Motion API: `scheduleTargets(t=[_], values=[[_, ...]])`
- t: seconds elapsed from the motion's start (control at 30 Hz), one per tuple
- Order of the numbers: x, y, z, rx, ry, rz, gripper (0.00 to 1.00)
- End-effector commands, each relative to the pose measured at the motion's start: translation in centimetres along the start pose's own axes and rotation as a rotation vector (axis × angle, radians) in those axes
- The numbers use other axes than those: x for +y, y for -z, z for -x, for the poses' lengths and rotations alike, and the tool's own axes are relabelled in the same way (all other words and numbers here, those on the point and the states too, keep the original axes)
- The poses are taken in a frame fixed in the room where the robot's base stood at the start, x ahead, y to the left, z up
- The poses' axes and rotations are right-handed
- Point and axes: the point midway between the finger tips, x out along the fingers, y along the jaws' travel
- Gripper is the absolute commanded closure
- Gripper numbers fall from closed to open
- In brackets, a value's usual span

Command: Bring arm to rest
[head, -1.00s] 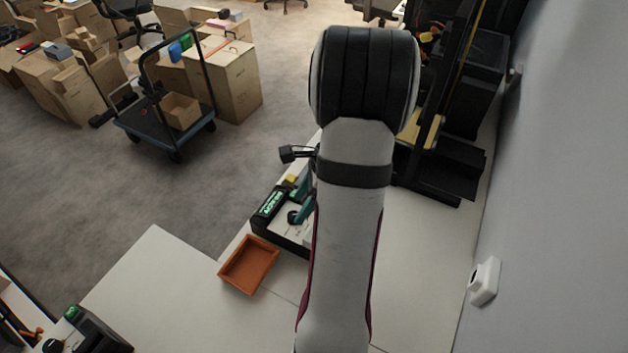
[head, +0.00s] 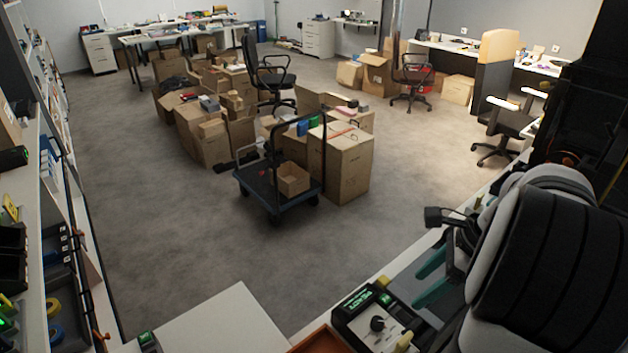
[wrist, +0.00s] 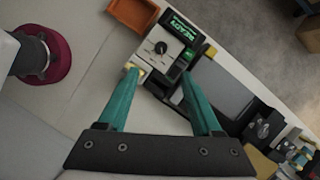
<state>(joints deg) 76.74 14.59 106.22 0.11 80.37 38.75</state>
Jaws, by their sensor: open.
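My gripper (wrist: 160,74) shows in the wrist view with two teal fingers spread apart and nothing between them. Past its fingertips is a white and black device (wrist: 162,47) with a dark knob and a green lit display. In the head view my arm fills the lower right corner, and part of the teal fingers (head: 432,277) shows beside the arm's wrist. The same device (head: 378,318) sits on the bench just below them. I cannot tell from the views whether a fingertip touches the device.
An orange tray (wrist: 135,12) lies on the white bench (head: 222,322) beside the device. Shelves with small goods (head: 45,240) stand at the left. A blue cart (head: 280,194) with an open box and several cartons stand on the floor.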

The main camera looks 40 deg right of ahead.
Motion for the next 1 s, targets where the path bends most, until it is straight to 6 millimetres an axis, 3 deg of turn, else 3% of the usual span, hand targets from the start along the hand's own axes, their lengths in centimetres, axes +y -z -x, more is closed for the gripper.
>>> scheduleTargets(t=[0.07,0.13,0.2,0.27,0.3,0.4,0.5,0.63,1.0], values=[[1.2,-3.0,-0.6,0.012,-0.029,0.124,0.34],[4.1,-7.9,-1.6,0.033,-0.084,0.364,0.34],[9.3,-12.9,-2.8,0.053,-0.158,0.692,0.34],[14.7,-15.8,-3.7,0.063,-0.225,1.003,0.34],[18.2,-16.8,-4.2,0.066,-0.267,1.206,0.34],[25.2,-16.7,-5.0,0.060,-0.349,1.633,0.34],[29.0,-15.3,-5.4,0.047,-0.401,1.914,0.34],[30.6,-14.2,-5.6,0.039,-0.428,2.060,0.34],[30.6,-14.2,-5.6,0.038,-0.429,2.062,0.34]])
